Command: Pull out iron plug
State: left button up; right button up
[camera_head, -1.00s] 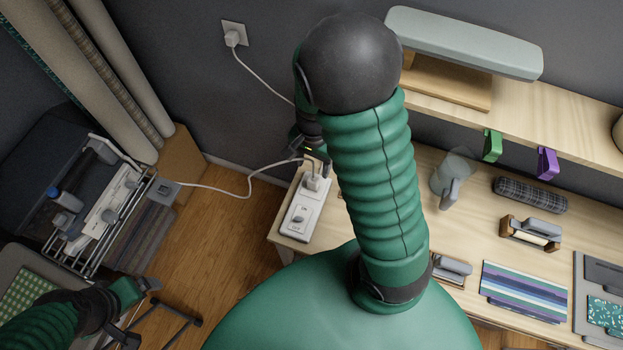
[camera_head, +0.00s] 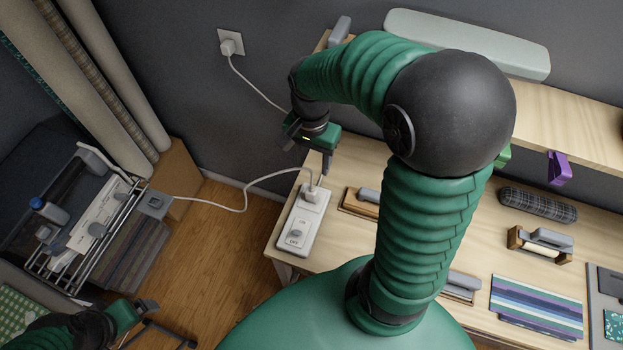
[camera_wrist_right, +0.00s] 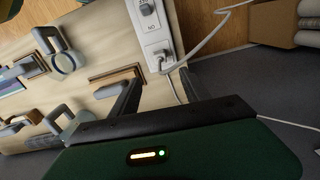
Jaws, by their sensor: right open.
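A white plug (camera_head: 312,194) is seated in the far end of a white power strip (camera_head: 293,227) on the table's left edge. A white cord runs from it to the left. In the right wrist view the plug (camera_wrist_right: 160,62) sits in the strip (camera_wrist_right: 152,28), beyond the fingers. My right gripper (camera_head: 308,155) is open and empty, behind and above the plug, apart from it; it also shows in the right wrist view (camera_wrist_right: 160,88). My left gripper (camera_head: 145,306) is low at the left, away from the strip; its jaw state is unclear. No iron can be identified for certain.
Another plug (camera_head: 231,43) is in the wall outlet, its cord passing behind my right gripper. A wooden block with a grey handle (camera_head: 364,201) lies right of the strip. A shelf (camera_head: 565,120) overhangs the back. Bare floor (camera_head: 220,225) lies left of the table.

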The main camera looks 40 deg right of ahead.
aim_at(312, 190)
notch_tip(312, 190, down, 15)
jog(key=shift+r+b, duration=0.1)
jog(key=shift+b, duration=0.7)
jog(key=shift+c, duration=0.2)
grip_shut()
jog(key=c, duration=0.6)
grip_release()
grip_shut()
jog(key=shift+r+p, duration=0.75)
jog(key=shift+p, duration=0.05)
